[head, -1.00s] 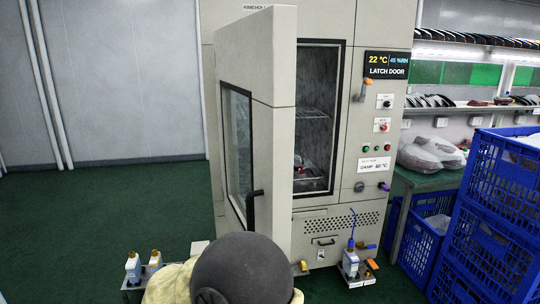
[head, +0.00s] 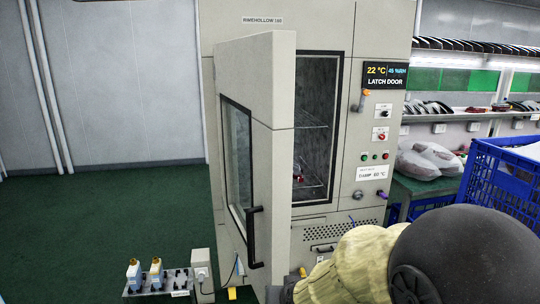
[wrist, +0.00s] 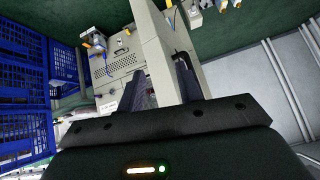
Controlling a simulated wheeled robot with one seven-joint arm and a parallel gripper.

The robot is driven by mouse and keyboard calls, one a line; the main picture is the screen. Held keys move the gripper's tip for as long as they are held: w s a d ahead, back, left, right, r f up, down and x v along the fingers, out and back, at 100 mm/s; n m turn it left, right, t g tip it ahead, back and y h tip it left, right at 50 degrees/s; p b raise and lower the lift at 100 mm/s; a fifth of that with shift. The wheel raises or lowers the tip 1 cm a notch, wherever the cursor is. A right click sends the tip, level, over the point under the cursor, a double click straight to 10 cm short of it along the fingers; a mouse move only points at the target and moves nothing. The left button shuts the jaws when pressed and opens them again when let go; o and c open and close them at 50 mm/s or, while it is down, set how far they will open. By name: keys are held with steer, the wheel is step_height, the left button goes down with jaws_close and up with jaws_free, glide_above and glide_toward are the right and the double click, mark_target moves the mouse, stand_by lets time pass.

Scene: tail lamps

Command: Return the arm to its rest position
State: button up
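My arm, with a dark round joint and a cream sleeve, crosses the lower right of the head view. My gripper (wrist: 160,88) shows in the wrist view with its two dark fingers apart and nothing held between them. Beyond the fingers is the pale chamber door (wrist: 158,50), which also shows in the head view (head: 275,165). The door stands ajar on the grey test chamber (head: 349,150), with its black handle (head: 253,238) on the near side. Inside the chamber, a small red item (head: 298,177) is partly hidden by the door edge. The display (head: 385,75) reads "LATCH DOOR".
Blue crates (head: 505,178) stand at the right, partly behind my arm, and fill the left of the wrist view (wrist: 25,100). A low tray (head: 170,287) with two bottles sits on the floor at left. The green floor (head: 90,220) at left is clear.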

steer(key=s+d+f+g+h+p, duration=0.1)
steer(key=s+d+g, duration=0.4)
steer(key=s+d, duration=0.7)
steer(key=shift+s+f+g+h, duration=0.4)
steer(key=shift+s+f+h, duration=0.1)
steer(key=shift+s, duration=0.2)
steer(key=shift+w, duration=0.25)
steer(key=shift+a, duration=0.15)
steer(key=shift+s, duration=0.15)
steer(key=shift+s, duration=0.1)
